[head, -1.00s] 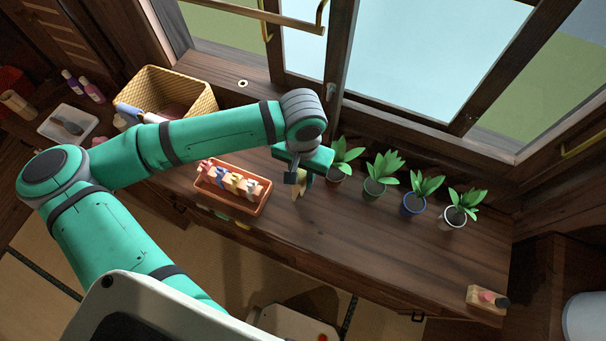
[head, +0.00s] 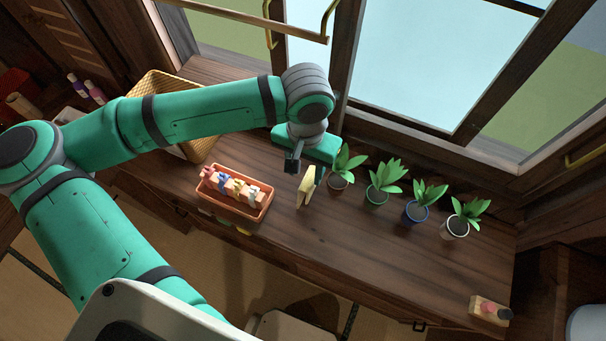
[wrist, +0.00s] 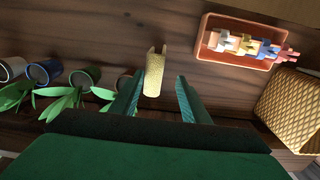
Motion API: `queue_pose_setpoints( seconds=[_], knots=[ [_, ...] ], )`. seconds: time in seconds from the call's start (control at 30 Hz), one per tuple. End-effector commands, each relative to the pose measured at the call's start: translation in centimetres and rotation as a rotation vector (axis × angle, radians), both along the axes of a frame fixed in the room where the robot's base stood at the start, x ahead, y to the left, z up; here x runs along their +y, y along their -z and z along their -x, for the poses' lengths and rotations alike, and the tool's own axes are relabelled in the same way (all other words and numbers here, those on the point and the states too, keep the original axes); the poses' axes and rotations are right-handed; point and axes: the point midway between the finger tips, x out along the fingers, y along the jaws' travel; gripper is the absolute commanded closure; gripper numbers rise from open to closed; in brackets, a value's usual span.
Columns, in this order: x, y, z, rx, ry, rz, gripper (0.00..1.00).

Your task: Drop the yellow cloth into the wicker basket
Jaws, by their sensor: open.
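The yellow cloth (head: 306,188) is a small folded piece standing on the dark wooden counter, right of the orange tray. In the wrist view the cloth (wrist: 154,74) lies just beyond and between my fingertips, nearer the left finger, with a gap to the right one. My gripper (head: 306,170) is open above the cloth; its fingers (wrist: 160,84) look apart in the wrist view, and I cannot tell whether one touches the cloth. The wicker basket (head: 208,143) stands at the back left of the counter, partly hidden by my arm; it also shows at the right in the wrist view (wrist: 292,108).
An orange tray (head: 232,213) with several small colored pieces stands left of the cloth. Several potted plants (head: 412,212) line the window side to the right. The counter's middle right is clear.

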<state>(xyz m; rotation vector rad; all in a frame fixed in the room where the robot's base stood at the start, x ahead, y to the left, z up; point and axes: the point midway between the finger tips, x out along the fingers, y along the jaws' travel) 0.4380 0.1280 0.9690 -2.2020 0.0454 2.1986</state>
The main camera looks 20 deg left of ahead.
Motion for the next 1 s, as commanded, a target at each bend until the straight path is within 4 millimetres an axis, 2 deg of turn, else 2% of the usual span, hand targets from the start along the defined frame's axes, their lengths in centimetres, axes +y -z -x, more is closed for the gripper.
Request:
queue_pose_setpoints(
  seconds=[0.17, 0.63, 0.73, 0.87, 0.97, 1.0],
  knots=[
    [0.2, -0.7, 0.1, 0.001, -0.004, 0.000, 0.58],
    [0.4, -0.7, 0.2, 0.001, -0.010, 0.001, 0.58],
    [-0.1, -0.7, 0.1, 0.000, -0.010, 0.013, 0.58],
    [-3.5, -0.8, -0.3, -0.008, -0.017, 0.103, 0.58],
    [-8.5, -1.3, -0.6, -0.005, -0.033, 0.243, 0.58],
    [-10.8, -1.7, -0.6, 0.000, -0.042, 0.311, 0.58]
  ],
)
